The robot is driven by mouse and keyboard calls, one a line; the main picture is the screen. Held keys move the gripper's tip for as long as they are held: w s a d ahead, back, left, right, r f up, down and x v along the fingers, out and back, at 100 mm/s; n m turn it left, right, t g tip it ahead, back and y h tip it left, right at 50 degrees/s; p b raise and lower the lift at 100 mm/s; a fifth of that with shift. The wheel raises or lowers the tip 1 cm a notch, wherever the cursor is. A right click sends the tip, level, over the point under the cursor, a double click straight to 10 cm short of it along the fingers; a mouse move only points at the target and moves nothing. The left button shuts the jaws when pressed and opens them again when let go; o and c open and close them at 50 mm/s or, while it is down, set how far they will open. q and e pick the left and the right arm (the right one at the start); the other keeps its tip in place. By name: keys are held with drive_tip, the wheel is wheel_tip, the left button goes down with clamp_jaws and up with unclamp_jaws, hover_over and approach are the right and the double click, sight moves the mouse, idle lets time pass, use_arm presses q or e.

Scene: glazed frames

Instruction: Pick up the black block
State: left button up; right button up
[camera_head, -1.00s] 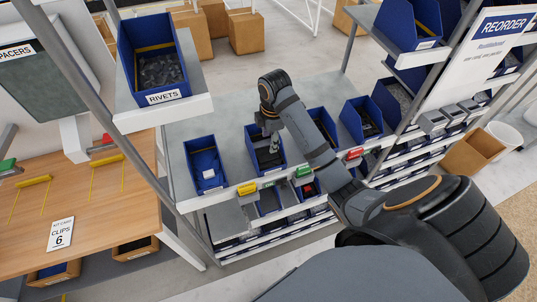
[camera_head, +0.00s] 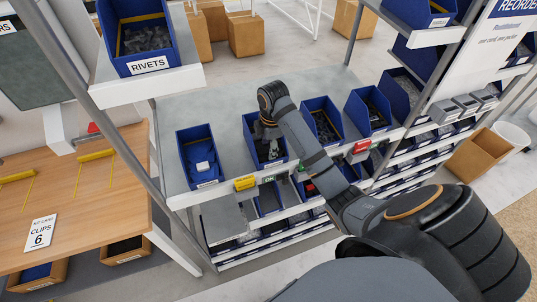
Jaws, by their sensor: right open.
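My right arm reaches from the lower right to a blue bin (camera_head: 250,128) on the shelf. My right gripper (camera_head: 269,150) points down into this bin, its jaws open, small and partly hidden by my wrist. Dark contents show around the fingertips, but I cannot make out a separate black block there. I see nothing held between the fingers. My left gripper is not in view.
A blue bin with blue pieces (camera_head: 200,156) stands left of the gripper, and more blue bins (camera_head: 322,121) stand to the right. The rivets bin (camera_head: 148,49) sits higher at upper left. A wooden bench (camera_head: 75,200) is at left. A shelf upright (camera_head: 75,70) crosses the left side.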

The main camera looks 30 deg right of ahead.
drive_tip(key=shift+w+f, duration=0.1)
drive_tip(key=c, duration=0.3)
clamp_jaws()
drive_tip(key=shift+r, duration=0.2)
